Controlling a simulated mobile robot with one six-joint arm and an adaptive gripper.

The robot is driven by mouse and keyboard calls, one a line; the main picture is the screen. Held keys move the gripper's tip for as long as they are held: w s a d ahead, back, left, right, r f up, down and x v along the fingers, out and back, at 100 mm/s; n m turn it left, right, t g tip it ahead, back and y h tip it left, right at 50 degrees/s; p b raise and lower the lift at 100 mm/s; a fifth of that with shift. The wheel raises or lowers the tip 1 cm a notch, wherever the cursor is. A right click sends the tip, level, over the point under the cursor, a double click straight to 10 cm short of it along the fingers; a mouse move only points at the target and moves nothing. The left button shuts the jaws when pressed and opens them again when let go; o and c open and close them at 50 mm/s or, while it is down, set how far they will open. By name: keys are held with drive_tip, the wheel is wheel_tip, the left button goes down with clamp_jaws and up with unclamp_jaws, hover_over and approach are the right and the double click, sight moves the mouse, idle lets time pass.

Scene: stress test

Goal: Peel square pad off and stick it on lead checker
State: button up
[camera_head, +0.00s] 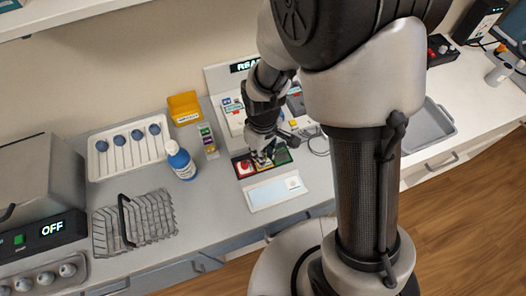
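My gripper (263,157) points down over a dark panel with red, yellow and green sections (244,167). Its fingertips are small and partly merged with the panel, so I cannot tell whether they are open or hold anything. In front of the panel lies a pale sheet or tray (265,195) with a small whitish patch (293,184) at its right; the patch may be the square pad, but it is too small to be sure. Behind my gripper stands a white device with a lit display (243,67), partly hidden by my arm. I cannot tell which item is the lead checker.
A blue bottle (181,162), a yellow bin (184,104) and a narrow strip with coloured blocks (208,141) stand to the left. Farther left are a white tray of blue round pieces (91,160) and a wire basket (160,235). A grey tray (430,128) lies at right.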

drive_tip(key=shift+f+b, duration=0.35)
drive_tip(key=shift+f, duration=0.1)
idle(0.7)
drive_tip(key=o, duration=0.5)
drive_tip(key=shift+c, duration=0.2)
drive_tip(key=shift+r, duration=0.15)
drive_tip(key=shift+r+p, duration=1.7)
drive_tip(key=shift+r, duration=0.2)
drive_tip(key=shift+o, duration=0.5)
drive_tip(key=o, duration=0.5)
